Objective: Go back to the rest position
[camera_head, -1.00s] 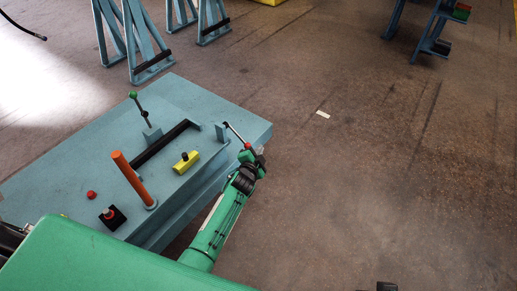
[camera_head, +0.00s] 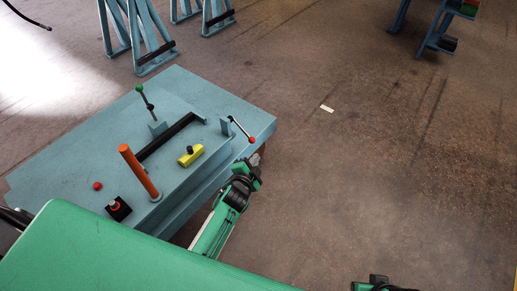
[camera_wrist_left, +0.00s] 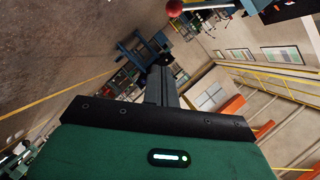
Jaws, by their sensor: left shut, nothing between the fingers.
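My left gripper (camera_head: 257,159) is at the right edge of the blue bench, just below the red-knobbed lever (camera_head: 241,130) and apart from it. In the left wrist view its fingers (camera_wrist_left: 160,85) are together with nothing between them. The lever's red knob (camera_wrist_left: 174,7) shows at the top of that view, away from the fingers. A dark and green part of my right arm's end (camera_head: 378,284) shows at the bottom edge of the head view; its fingers cannot be made out.
The blue bench (camera_head: 60,155) carries an orange post (camera_head: 139,173), a yellow block (camera_head: 190,156), a green-knobbed lever (camera_head: 147,101), a black bar handle (camera_head: 165,137) and a red button (camera_head: 97,186). Blue stands (camera_head: 150,45) are behind it.

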